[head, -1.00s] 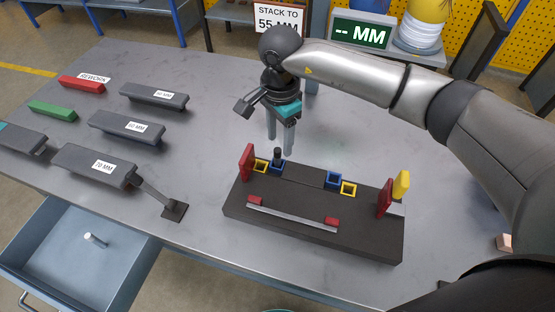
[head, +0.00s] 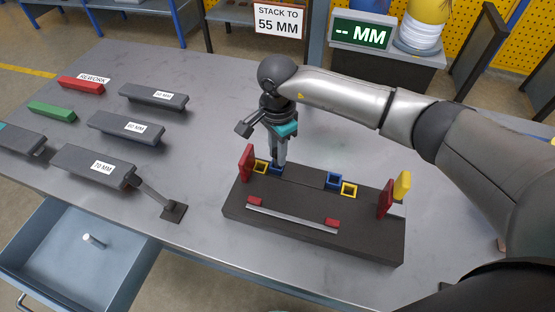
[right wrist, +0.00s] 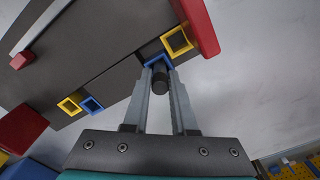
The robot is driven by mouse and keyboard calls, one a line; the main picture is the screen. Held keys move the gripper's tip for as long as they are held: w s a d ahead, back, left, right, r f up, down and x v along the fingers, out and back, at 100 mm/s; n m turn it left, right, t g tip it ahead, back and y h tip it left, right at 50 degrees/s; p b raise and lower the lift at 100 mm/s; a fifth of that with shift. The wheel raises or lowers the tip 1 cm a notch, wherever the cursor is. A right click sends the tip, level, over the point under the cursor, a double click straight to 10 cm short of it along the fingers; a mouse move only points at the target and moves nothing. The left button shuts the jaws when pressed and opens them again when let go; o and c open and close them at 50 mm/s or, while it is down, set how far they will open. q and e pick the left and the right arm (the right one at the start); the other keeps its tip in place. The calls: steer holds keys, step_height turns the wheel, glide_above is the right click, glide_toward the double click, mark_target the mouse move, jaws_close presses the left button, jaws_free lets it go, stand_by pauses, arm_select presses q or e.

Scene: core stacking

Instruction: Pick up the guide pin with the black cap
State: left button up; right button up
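The guide pin with the black cap stands at the blue square socket (head: 276,170) on the left of the dark fixture (head: 312,237). In the right wrist view its black cap (right wrist: 160,80) sits between my two fingertips. My right gripper (head: 279,163) reaches down over the socket, its fingers close together. The fingers also show in the right wrist view (right wrist: 162,75), and they look closed on the cap. In the head view the fingers hide the pin. My left gripper is in no view.
Red end blocks (head: 246,163) and (head: 385,198) flank the fixture's sockets, with a yellow piece (head: 402,186) at the right. Labelled dark blocks (head: 95,166) lie at left, near a red bar (head: 82,84) and a green bar (head: 52,110). An open drawer (head: 60,240) is lower left.

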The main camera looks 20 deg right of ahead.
jaws_close()
steer(key=shift+r, duration=0.15)
